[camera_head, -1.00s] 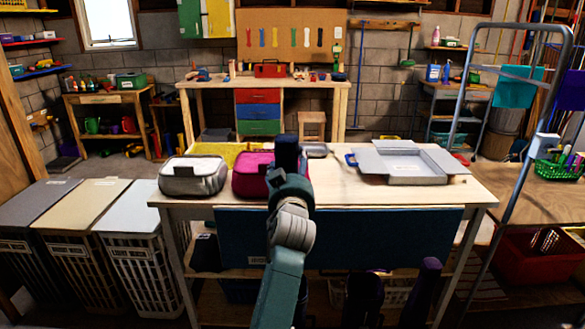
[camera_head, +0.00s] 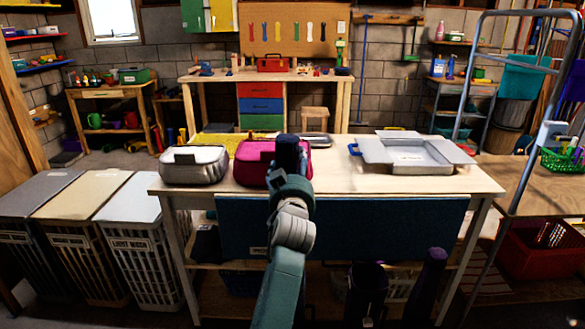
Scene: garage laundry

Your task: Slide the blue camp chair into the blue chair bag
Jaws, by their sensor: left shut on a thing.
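My left arm comes up from the bottom centre. Its dark gripper (camera_head: 290,152) is seen from behind, in front of the magenta case on the table. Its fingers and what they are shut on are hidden. A wide blue panel (camera_head: 390,222) hangs along the table's front, with a small white label at its lower left. Two dark purple upright, tube-like things (camera_head: 365,297) (camera_head: 430,280) stand low under the table's right half. I cannot tell for sure which thing is the blue camp chair or the blue chair bag. My right gripper is not in view.
On the wooden table (camera_head: 335,180) are a grey case (camera_head: 194,165), the magenta case (camera_head: 252,163) and an open grey box (camera_head: 410,155). Lidded hampers (camera_head: 130,198) stand at left. A metal frame (camera_head: 497,170) and a red crate (camera_head: 535,252) are at right. Bare tabletop lies right of my gripper.

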